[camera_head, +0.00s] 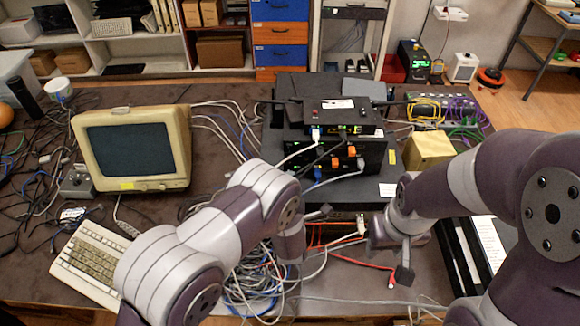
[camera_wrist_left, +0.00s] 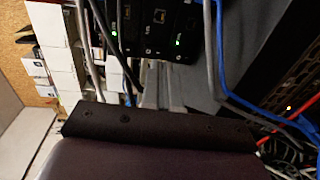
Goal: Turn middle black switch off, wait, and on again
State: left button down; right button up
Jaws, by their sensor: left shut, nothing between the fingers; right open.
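A stack of black network switches stands on the table at the centre of the head view. The upper unit (camera_head: 352,118) carries a white label. The middle black switch (camera_head: 372,157) sits below it, with orange plugs and cables at its front. A wider dark unit (camera_head: 365,192) lies underneath. My left gripper (camera_head: 318,213) is shut and empty, just in front of the lower part of the stack. The left wrist view shows black device fronts with green lights (camera_wrist_left: 150,28). My right gripper (camera_head: 403,268) is open, lower right of the stack. Its fingertips are small and partly hidden. I cannot make out the power button.
Loose blue and white cables (camera_head: 255,285) lie in front of the stack, with red cables (camera_head: 345,258) beside them. A beige monitor (camera_head: 135,148) and keyboard (camera_head: 92,262) are at left. A yellow box (camera_head: 428,150) stands right of the stack.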

aim_at(290, 163)
pick_arm(q)
jog(key=w, duration=0.2)
jog(key=w+p, duration=0.1)
jog(key=w, duration=0.1)
jog(key=shift+f, duration=0.25)
jog(key=shift+w, duration=0.1)
